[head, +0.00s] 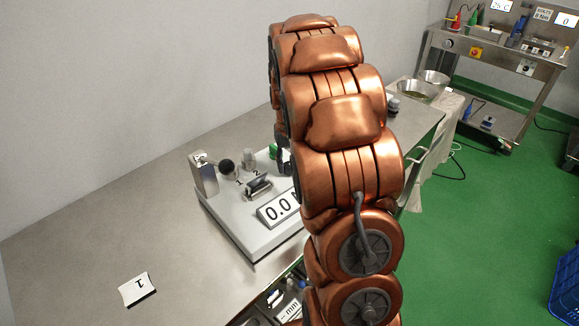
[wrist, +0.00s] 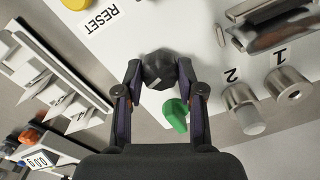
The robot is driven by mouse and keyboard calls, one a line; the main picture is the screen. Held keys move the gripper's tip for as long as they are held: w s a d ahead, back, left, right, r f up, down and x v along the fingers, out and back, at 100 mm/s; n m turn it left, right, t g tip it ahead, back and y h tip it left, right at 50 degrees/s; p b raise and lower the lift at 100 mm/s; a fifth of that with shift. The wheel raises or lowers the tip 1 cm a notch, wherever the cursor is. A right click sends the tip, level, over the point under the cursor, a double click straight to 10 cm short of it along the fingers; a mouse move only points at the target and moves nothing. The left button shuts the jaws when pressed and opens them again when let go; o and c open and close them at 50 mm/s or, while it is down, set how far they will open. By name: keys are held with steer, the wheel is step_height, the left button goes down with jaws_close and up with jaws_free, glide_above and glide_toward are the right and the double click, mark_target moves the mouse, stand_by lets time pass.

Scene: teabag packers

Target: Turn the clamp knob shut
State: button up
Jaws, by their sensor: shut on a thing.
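A dark faceted knob (wrist: 158,68) with a pale mark on its face sits on the white top of the test device in the wrist view. My gripper (wrist: 159,82) is shut on this knob, one fingertip against each side. A green pointed part (wrist: 176,114) lies just below the knob, near the right finger; I cannot tell what it joins. In the head view the device (head: 250,236) stands on the steel table.
Metal posts marked 1 (wrist: 288,85) and 2 (wrist: 242,105) stand right of my gripper, and a yellow RESET button (wrist: 74,3) is at upper left. A black ball (head: 226,172) and a display (head: 280,207) are on the device. The table's left is mostly clear.

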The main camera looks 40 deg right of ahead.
mark_target(289, 165)
steer(key=shift+m+b, duration=0.4)
steer(key=shift+m, duration=1.5)
steer(key=o, duration=1.1)
steer(key=shift+o, duration=0.2)
step_height(289, 165, up, 12)
